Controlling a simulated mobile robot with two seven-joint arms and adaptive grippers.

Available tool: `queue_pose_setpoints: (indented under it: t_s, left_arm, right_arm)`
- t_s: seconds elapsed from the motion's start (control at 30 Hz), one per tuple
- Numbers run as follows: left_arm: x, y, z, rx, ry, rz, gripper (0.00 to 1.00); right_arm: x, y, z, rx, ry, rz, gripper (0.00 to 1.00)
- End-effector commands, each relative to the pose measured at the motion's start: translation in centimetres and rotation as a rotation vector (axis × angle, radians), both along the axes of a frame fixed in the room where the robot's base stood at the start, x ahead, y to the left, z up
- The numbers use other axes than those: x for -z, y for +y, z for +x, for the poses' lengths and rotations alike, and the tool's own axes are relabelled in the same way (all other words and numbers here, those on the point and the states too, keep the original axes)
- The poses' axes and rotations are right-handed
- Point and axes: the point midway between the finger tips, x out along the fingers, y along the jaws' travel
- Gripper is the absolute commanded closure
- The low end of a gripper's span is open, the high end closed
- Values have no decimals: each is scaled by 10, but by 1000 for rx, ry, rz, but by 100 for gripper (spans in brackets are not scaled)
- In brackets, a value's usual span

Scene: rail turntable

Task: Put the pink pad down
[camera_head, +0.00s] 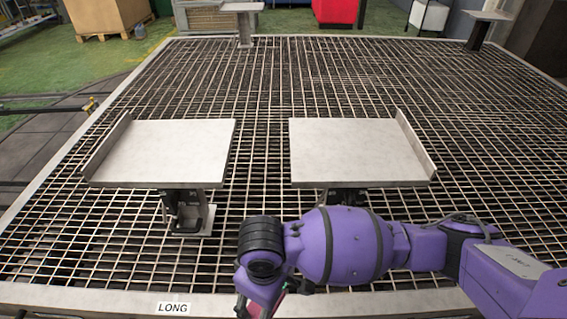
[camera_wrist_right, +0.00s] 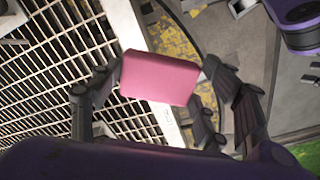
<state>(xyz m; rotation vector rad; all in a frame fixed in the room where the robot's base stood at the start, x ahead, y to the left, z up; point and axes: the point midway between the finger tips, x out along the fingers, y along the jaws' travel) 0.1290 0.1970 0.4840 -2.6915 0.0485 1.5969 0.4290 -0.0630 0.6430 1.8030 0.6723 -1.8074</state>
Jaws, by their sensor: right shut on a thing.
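The pink pad (camera_wrist_right: 160,78) is a small block with rounded corners, held between the dark fingers of my right gripper (camera_wrist_right: 162,84) in the right wrist view. The gripper is shut on it, and the pad is in the air beyond the grate's pale front edge beam. In the head view my purple right arm reaches in from the right and bends down at the front edge. There the gripper and pad are mostly hidden, with only a sliver of pink at the bottom edge. My left gripper is in neither view.
Two flat grey plates with raised outer edges, a left plate (camera_head: 165,150) and a right plate (camera_head: 350,150), stand on posts above the metal grate (camera_head: 270,85). A LONG label (camera_head: 173,308) sits on the front beam. Yellow-marked floor (camera_wrist_right: 172,38) lies beyond it.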

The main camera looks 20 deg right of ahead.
Motion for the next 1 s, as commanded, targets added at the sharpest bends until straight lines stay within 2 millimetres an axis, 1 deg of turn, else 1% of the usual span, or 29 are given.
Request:
queue_pose_setpoints:
  t_s: [0.03,0.1,0.2,0.3,0.47,0.57,0.67,0.8,0.9,1.0]
  left_arm:
    - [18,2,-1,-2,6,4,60]
    - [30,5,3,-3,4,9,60]
    - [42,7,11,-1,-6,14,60]
    - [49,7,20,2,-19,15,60]
    - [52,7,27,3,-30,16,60]
    - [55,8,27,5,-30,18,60]
    - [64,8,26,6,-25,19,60]
    - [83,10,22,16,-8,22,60]
    - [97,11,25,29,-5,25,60]
    - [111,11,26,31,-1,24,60]
  right_arm:
    - [26,9,6,-61,1,3,55]
    - [48,18,12,-156,2,3,55]
    - [75,28,21,-294,0,4,55]
    - [94,35,29,-415,-2,3,55]
    - [107,41,37,-522,-6,2,55]
    - [114,43,48,-543,-6,1,55]
    - [125,45,69,-544,-6,-1,55]
    - [142,49,103,-542,-4,-1,55]
    - [154,53,127,-542,-3,2,55]
    - [174,54,142,-542,0,1,55]
